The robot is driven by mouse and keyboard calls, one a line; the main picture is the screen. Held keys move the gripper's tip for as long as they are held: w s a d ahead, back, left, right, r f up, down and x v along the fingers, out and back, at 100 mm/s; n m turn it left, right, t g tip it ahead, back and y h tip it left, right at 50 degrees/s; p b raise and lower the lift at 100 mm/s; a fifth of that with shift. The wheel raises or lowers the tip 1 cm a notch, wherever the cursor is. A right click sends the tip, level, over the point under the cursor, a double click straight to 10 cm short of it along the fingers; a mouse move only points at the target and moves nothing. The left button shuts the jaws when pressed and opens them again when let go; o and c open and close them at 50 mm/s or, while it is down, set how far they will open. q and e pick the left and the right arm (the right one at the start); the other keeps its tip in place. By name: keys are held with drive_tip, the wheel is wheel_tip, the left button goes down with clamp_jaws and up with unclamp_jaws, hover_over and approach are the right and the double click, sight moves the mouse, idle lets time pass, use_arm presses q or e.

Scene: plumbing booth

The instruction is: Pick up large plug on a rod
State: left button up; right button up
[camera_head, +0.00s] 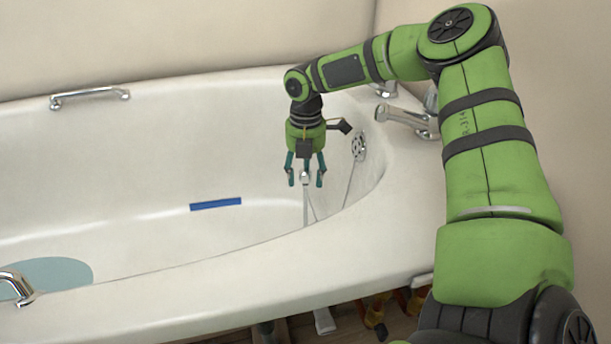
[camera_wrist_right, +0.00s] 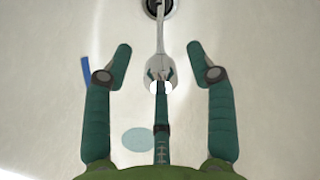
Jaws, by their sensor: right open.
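The plug on a rod (camera_head: 306,207) shows as a thin pale upright rod in the bathtub, with a small whitish knob at its top. In the right wrist view its pale rounded head (camera_wrist_right: 157,70) lies between the fingers, and a thin rod runs up from it towards a dark round fitting. My right gripper (camera_head: 305,181) points down over the tub with its green fingers spread around the knob. It is open, and bare gaps show between the outer fingers and the head in the wrist view. My left gripper is not in view.
The white bathtub (camera_head: 220,285) has a chrome handle (camera_head: 90,95) on its far rim and another at near left. The overflow fitting (camera_head: 359,146) has a thin line hanging from it. Taps (camera_head: 400,120) stand at the right. A blue strip (camera_head: 216,204) lies in the tub.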

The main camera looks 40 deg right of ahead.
clamp_jaws()
idle(0.3)
